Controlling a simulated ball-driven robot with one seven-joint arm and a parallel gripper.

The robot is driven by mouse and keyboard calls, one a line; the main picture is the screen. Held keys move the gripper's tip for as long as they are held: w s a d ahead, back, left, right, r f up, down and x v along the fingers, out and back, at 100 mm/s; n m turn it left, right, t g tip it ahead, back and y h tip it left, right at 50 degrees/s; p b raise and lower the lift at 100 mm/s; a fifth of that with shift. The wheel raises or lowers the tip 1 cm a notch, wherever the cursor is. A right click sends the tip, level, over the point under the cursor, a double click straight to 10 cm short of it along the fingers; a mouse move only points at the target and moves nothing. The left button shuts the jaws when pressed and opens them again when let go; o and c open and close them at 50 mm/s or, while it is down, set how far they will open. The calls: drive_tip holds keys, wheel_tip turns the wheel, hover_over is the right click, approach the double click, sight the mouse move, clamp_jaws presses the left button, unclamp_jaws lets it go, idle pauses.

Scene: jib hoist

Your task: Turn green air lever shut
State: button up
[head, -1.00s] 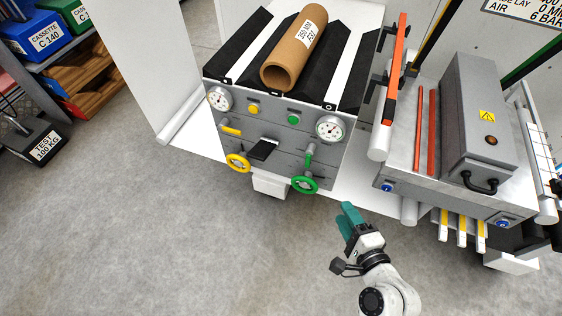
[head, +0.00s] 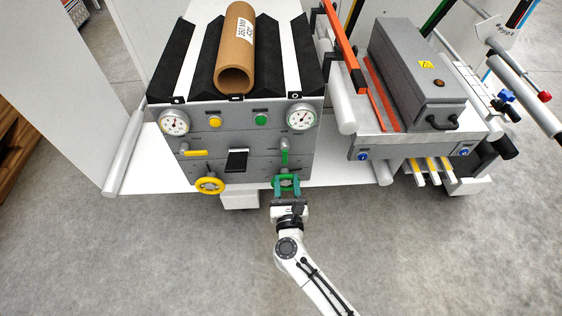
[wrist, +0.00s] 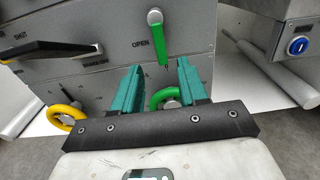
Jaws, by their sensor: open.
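The green air lever (head: 284,157) is on the right of the grey panel (head: 245,142). It hangs straight down from its round pivot. In the wrist view the lever (wrist: 161,42) stands just beyond my fingertips, with the word OPEN to its left. My gripper (head: 287,182) is open, with its teal fingers apart below the lever and nothing held between them. In the wrist view the gripper (wrist: 162,66) points up at the panel. The green handwheel (wrist: 163,95) shows between the fingers, partly hidden by them and the gripper body.
A yellow lever (head: 194,153), a yellow handwheel (head: 210,186) and a protruding black handle (head: 237,160) are left of the green lever. Two gauges and two buttons sit above. A cardboard roll (head: 236,50) lies on top. A grey machine (head: 415,75) stands right. Floor in front is clear.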

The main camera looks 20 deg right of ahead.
sight(285, 159)
drive_tip(key=x, duration=0.7)
drive_tip(key=shift+w+d, duration=0.1)
drive_tip(key=shift+w, duration=0.15)
clamp_jaws()
idle(0.4)
